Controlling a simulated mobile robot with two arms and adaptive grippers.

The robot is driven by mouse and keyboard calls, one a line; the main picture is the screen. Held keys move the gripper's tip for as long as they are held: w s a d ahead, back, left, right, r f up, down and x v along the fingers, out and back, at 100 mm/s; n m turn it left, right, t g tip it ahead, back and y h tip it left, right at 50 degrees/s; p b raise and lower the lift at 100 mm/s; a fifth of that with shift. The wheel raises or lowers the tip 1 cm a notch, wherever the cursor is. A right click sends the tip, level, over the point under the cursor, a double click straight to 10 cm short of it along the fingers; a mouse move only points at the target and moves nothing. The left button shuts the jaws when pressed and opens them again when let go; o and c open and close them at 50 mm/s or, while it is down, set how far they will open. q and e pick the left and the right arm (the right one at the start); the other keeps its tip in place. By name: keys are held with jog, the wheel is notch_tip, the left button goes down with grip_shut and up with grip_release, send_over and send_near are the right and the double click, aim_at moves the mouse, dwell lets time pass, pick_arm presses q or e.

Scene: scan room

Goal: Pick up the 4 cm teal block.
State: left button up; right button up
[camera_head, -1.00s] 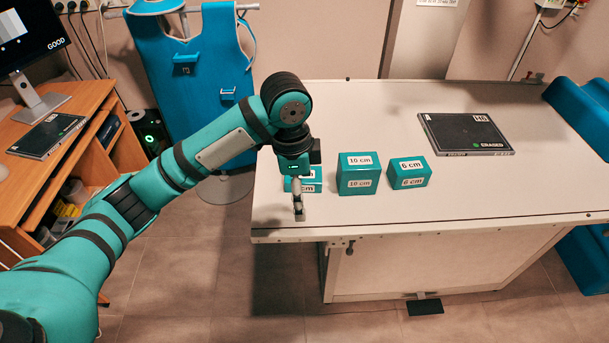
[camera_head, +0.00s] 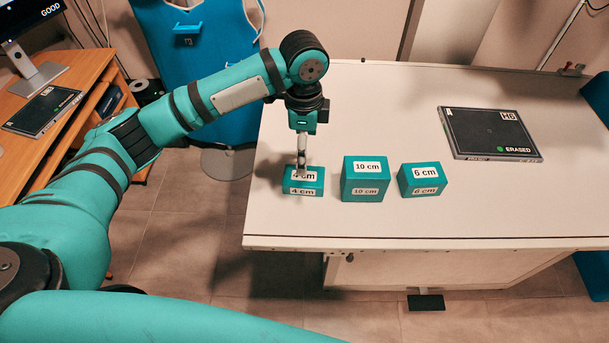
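The teal 4 cm block (camera_head: 317,184) sits at the left end of a row of teal blocks on the white table. It has white "4 cm" labels on its top and front; the top label is partly covered by my gripper. My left gripper (camera_head: 301,172) points down with its fingertips over the top of this block. The fingers are seen nearly edge-on, so I cannot tell whether they are apart or whether they touch the block. My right gripper is not in view.
The 10 cm block (camera_head: 362,186) stands close to the right, then the 6 cm block (camera_head: 419,186). A black panel marked "ERASED" (camera_head: 490,132) lies farther back right on the white table (camera_head: 500,205). A wooden desk (camera_head: 95,75) stands at left.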

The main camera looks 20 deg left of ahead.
aim_at(303, 177)
pick_arm(q)
notch_tip(303, 177, down, 4)
jog(key=shift+r, duration=0.15)
notch_tip(303, 177, down, 2)
jog(key=shift+w+f+p, duration=0.15)
jog(key=shift+f+p, duration=0.05)
jog(key=shift+p, duration=0.2)
jog(key=shift+f, duration=0.3)
notch_tip(303, 177, down, 4)
jog(key=shift+r+p, duration=0.2)
jog(key=shift+p, duration=0.6)
jog(key=shift+f, duration=0.45)
jog(key=shift+w, duration=0.1)
jog(key=c, duration=1.5)
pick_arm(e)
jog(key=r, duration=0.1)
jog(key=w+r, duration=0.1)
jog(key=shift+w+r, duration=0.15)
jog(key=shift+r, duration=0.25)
pick_arm(q)
jog(key=shift+o, duration=0.2)
jog(key=shift+r, duration=0.1)
